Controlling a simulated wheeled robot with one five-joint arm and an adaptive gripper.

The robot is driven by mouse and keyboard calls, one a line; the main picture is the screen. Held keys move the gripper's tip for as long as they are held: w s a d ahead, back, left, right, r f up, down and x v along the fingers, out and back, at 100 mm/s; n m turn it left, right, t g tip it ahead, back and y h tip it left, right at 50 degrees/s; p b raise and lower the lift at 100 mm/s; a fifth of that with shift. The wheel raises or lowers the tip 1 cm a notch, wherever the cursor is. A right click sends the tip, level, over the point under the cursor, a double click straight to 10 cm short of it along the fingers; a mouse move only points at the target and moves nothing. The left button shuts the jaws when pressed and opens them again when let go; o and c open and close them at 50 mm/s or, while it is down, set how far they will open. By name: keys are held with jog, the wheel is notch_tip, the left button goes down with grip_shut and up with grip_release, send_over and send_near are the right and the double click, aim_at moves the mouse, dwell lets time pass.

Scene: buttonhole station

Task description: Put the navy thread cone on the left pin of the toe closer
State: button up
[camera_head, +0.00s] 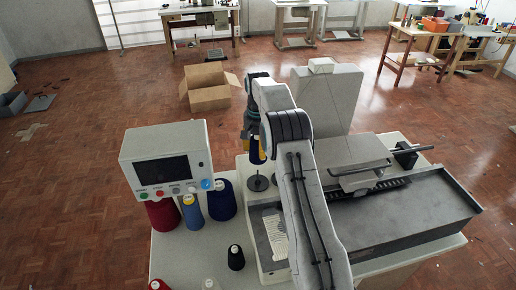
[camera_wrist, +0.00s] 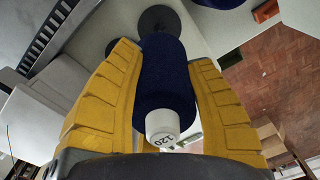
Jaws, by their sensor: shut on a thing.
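My gripper (camera_head: 257,152) is shut on a navy thread cone (camera_wrist: 164,80), with a yellow finger on each side. The cone's white top, marked 120, faces the wrist camera. In the head view the held cone (camera_head: 257,151) shows between the fingers, over a dark round pin base (camera_head: 258,183) on the toe closer (camera_head: 345,190). Two dark discs, one near (camera_wrist: 159,20) and one farther left (camera_wrist: 86,58), show in the wrist view. My arm hides part of the machine. I cannot tell which disc is the left pin's base.
Another navy cone (camera_head: 222,200), a blue cone (camera_head: 191,212) and a red cone (camera_head: 162,214) stand by the control box (camera_head: 166,158). A small dark cone (camera_head: 236,258) stands nearer the front. An open cardboard box (camera_head: 208,87) lies on the floor behind.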

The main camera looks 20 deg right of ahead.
send_over(258, 180)
jog(key=shift+w+f, duration=0.15)
jog(key=shift+f, duration=3.5)
jog(key=shift+f+b, duration=1.35)
jog(key=shift+f, duration=0.25)
jog(key=shift+f+b, duration=0.4)
jog(key=shift+f, duration=0.15)
jog(key=o, duration=1.2)
notch_tip(258, 180, up, 12)
jog(key=shift+f, duration=0.2)
jog(key=shift+r, duration=0.25)
